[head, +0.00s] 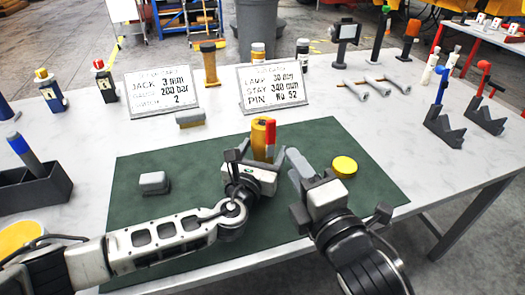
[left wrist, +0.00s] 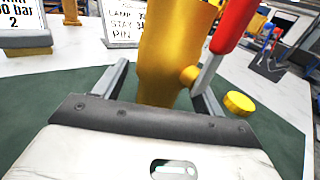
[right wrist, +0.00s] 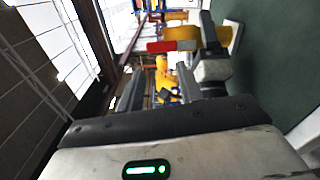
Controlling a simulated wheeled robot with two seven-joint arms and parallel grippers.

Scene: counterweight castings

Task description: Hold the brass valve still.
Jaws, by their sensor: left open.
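The brass valve (head: 259,137), a golden upright body with a red handle (head: 271,136), stands on the green mat (head: 141,215). In the left wrist view the valve (left wrist: 172,50) rises between the fingers of my left gripper (head: 257,160), which is open around its lower body; whether either finger touches it I cannot tell. The mat hides nothing of it, but my left gripper hides its base in the head view. My right gripper (head: 297,168) is open and empty, to the right of the valve. The valve shows sideways in the right wrist view (right wrist: 200,36).
A yellow round cap (head: 344,166) lies right of my right gripper. A grey block (head: 154,183) lies on the mat's left part. Two lettered signs (head: 161,90) and (head: 272,88) stand behind the mat. Dark stands (head: 444,128) are at the right; a dark holder (head: 35,188) is left.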

